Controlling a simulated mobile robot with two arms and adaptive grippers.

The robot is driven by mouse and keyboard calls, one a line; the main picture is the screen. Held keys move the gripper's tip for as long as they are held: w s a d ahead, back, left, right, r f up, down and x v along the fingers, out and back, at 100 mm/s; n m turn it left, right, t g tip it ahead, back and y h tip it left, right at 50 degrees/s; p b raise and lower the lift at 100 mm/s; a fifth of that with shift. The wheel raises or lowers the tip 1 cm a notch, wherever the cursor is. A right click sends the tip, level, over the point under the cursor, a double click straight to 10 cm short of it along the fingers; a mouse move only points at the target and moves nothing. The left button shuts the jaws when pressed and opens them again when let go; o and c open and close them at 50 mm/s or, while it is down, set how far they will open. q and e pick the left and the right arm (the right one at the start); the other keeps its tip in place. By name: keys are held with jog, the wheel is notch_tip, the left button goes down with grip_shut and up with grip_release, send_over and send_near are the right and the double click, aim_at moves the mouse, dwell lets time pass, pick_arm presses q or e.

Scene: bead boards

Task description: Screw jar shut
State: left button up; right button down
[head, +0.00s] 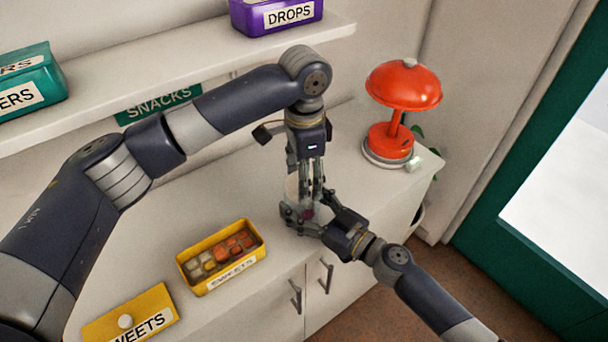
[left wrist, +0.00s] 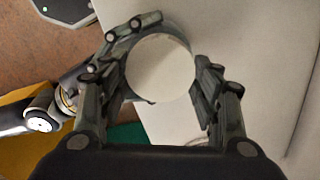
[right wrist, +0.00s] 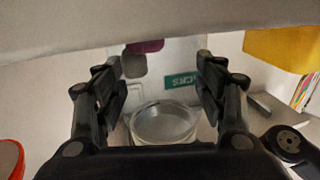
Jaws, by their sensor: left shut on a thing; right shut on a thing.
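My right gripper (head: 304,214) comes in low from the right and is shut around the jar. A pale round lid (left wrist: 160,68) lies between the fingers of my left gripper (left wrist: 164,75) in the left wrist view. My left gripper also shows in the head view (head: 311,188), pointing down from above the jar. Whether the lid is fully seated is hidden.
An open yellow sweets box (head: 207,288) with several candies stands left of the jar. A yellow lid with a white knob (head: 125,321) lies farther left. A red lamp (head: 389,139) stands at the back right. A shelf (head: 190,82) hangs behind my left arm.

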pick_arm(q)
jog(key=m, duration=0.8)
jog(key=shift+s, duration=0.1)
jog(key=m, duration=0.5)
jog(key=shift+a, duration=0.1)
jog(key=m, duration=0.3)
jog(key=shift+m, duration=0.3)
jog(key=m, duration=0.3)
jog(key=shift+s+a, duration=0.1)
jog(key=m, duration=1.2)
jog(key=shift+a, duration=0.15)
jog(key=o, duration=0.7)
jog(key=shift+c, duration=0.2)
